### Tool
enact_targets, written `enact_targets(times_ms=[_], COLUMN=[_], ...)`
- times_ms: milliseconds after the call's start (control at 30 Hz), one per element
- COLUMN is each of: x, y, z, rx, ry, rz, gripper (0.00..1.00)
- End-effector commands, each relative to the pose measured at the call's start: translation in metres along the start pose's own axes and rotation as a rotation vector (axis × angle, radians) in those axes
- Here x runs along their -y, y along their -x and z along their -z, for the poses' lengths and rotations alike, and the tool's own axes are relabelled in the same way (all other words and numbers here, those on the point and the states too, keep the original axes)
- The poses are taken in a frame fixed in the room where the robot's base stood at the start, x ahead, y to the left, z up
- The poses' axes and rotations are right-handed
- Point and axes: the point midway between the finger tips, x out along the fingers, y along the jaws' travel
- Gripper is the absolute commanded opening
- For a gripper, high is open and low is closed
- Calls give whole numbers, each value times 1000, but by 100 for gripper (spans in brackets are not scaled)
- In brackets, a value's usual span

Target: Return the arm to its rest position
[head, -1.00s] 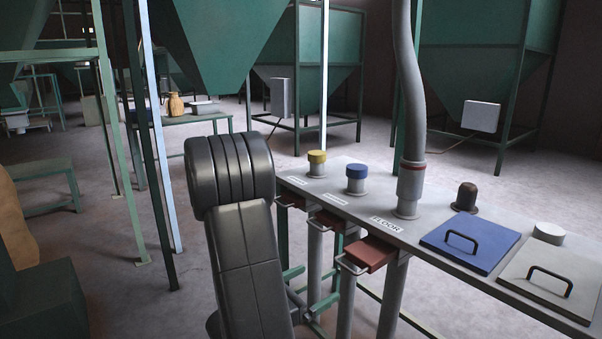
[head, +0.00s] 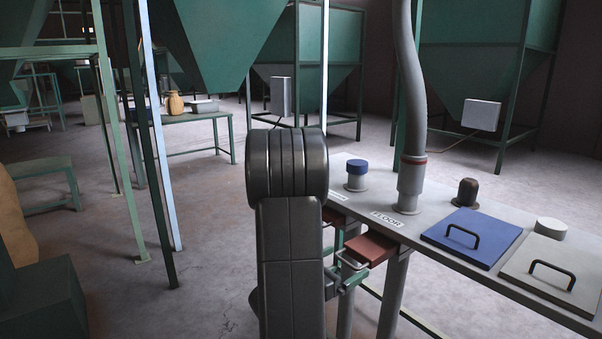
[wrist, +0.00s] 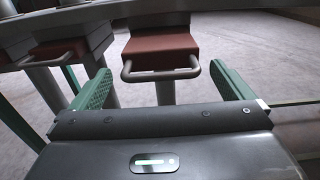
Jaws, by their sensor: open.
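My arm (head: 288,215) stands in the middle of the head view, dark grey, with its thick joint at the top in front of the bench's left end. Beyond the fingers is a red-brown slide gate (wrist: 160,42) with a grey bar handle. The handle appears between the fingers in the picture, and I see no contact.
The grey bench (head: 400,236) carries a blue-capped stub (head: 357,175), a grey hose (head: 411,120), a blue lid (head: 465,238) and a grey lid (head: 553,274). A red-brown gate (head: 369,249) hangs under its front edge. Green posts (head: 150,150) stand at left. Floor between is clear.

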Motion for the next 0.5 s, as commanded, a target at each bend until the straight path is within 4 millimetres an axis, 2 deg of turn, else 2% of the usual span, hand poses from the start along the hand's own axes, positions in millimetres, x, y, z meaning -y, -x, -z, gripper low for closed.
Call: enact_targets(times_ms=[300, 500], x=[1, 0], y=[-48, -60], z=[-1, 0], rx=[0, 0], ry=[1, 1], rz=[3, 0], gripper=[100, 100])
